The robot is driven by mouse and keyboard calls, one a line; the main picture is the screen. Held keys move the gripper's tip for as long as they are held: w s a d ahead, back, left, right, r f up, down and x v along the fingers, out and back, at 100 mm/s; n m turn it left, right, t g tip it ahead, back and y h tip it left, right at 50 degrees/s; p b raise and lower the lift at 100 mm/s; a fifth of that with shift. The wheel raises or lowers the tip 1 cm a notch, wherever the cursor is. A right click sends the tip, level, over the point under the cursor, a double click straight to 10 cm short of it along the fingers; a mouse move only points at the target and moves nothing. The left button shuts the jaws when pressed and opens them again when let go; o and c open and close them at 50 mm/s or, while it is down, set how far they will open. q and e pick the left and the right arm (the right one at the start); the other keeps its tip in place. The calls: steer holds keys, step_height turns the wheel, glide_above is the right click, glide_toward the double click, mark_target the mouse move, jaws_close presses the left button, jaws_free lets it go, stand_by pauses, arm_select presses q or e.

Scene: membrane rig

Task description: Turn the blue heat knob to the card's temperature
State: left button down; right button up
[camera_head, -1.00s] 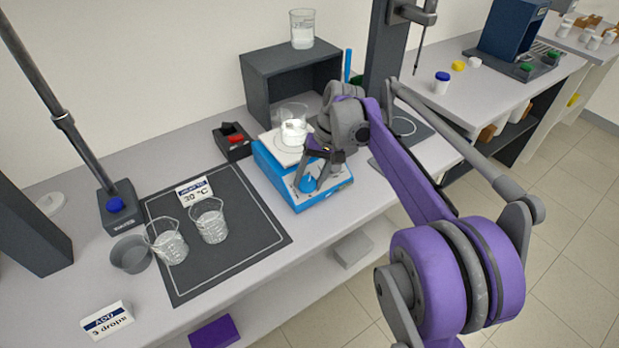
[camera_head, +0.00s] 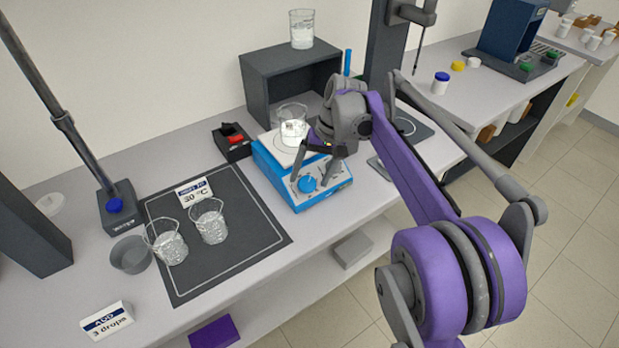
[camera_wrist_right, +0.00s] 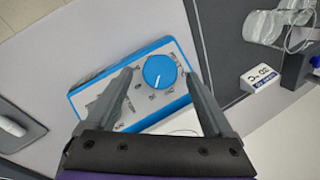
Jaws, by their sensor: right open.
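The blue heat knob (camera_head: 307,184) sits on the front panel of the blue and white hotplate (camera_head: 335,192). In the right wrist view the knob (camera_wrist_right: 159,71) shows a white pointer line and a dial scale too small to read. My right gripper (camera_head: 312,179) is open, with its fingers apart on either side of the knob; I cannot tell whether they touch it. In the right wrist view the fingers (camera_wrist_right: 165,85) are spread and empty. The card (camera_head: 195,191) on the dark mat reads 30 °C. My left gripper is not in view.
A glass beaker (camera_head: 292,127) stands on the hotplate's top. Two beakers (camera_head: 209,222) stand on the dark mat (camera_head: 235,255). A black box with a red switch (camera_head: 234,139) is left of the hotplate. A dark shelf box (camera_head: 262,92) stands behind.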

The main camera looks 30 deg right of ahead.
steer(key=v, duration=0.9)
steer(key=shift+r+p, duration=0.2)
steer(key=shift+p, duration=0.15)
